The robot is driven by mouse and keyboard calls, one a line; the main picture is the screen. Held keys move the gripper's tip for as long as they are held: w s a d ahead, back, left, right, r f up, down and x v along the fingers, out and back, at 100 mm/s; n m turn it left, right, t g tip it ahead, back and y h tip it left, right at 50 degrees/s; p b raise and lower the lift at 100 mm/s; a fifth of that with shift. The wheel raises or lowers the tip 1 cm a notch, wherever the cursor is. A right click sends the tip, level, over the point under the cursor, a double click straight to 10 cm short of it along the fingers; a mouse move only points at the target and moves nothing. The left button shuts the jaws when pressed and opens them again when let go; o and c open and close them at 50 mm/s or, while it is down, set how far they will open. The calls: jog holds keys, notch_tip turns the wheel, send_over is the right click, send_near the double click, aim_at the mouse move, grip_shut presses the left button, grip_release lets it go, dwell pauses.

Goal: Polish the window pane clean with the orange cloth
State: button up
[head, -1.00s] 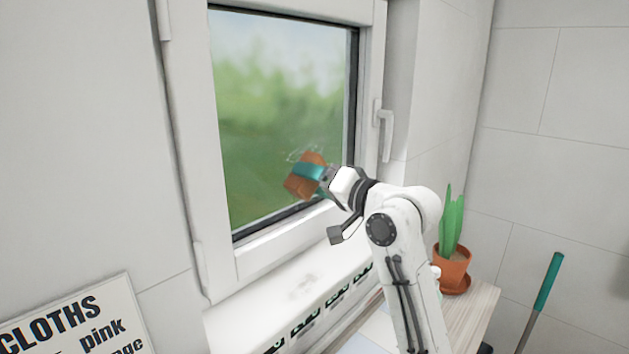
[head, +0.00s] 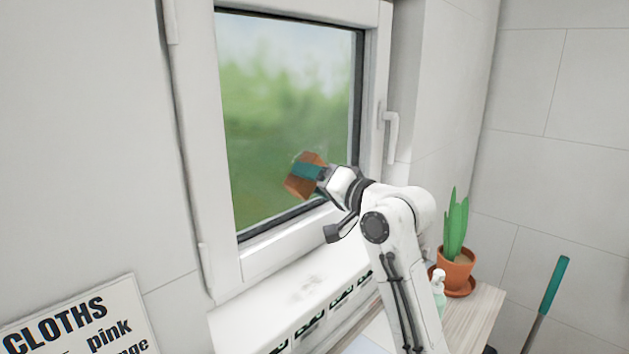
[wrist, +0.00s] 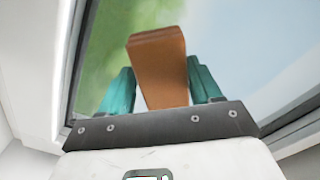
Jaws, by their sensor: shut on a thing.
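The window pane (head: 270,110) sits in a white frame and shows blurred greenery; a faint whitish smear shows just above the cloth. My gripper (head: 308,173) is at the lower right of the pane, shut on the orange cloth (head: 297,187). The cloth is a folded block against or very near the glass; I cannot tell if it touches. In the wrist view the cloth (wrist: 158,62) stands between the two teal fingers (wrist: 160,88), with the pane (wrist: 230,45) behind it.
A white handle (head: 390,132) juts from the frame's right side. A sill with greyish marks (head: 308,285) lies below the window. A potted plant (head: 455,270) and a pale bottle (head: 438,288) stand right of my arm. A cloths sign (head: 75,325) is at lower left.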

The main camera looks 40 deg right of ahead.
jog(key=shift+w+d+r+p, duration=0.1)
jog(key=shift+d+r+p, duration=0.2)
jog(key=shift+d, duration=1.55)
jog(key=shift+w+d+r+p, duration=0.1)
jog(key=shift+d+r, duration=0.35)
jog(key=shift+d, duration=1.35)
jog(key=shift+w+d+r+p, duration=0.1)
jog(key=shift+d+r+p, duration=0.2)
jog(key=shift+d, duration=1.55)
jog(key=shift+s+a+f+p, duration=0.15)
jog(key=shift+a+p, duration=0.55)
jog(key=shift+a, duration=1.2)
jog(key=shift+s+a+r+p, duration=0.1)
jog(key=shift+a+p, duration=0.55)
jog(key=shift+a, duration=1.25)
jog(key=shift+a+p, duration=0.7)
jog(key=shift+a, duration=1.05)
jog(key=shift+s+r+p, duration=0.1)
jog(key=shift+r+p, duration=0.5)
jog(key=shift+r, duration=0.4)
jog(key=b, duration=0.1)
send_near(333, 154)
jog(key=shift+w+a+r, duration=0.1)
jog(key=shift+w+r, duration=0.2)
jog(key=shift+w, duration=0.65)
jog(key=shift+w+r, duration=0.25)
jog(key=shift+w, duration=0.7)
jog(key=shift+w+a+r, duration=0.1)
jog(key=shift+w+r, duration=0.2)
jog(key=shift+w, duration=0.65)
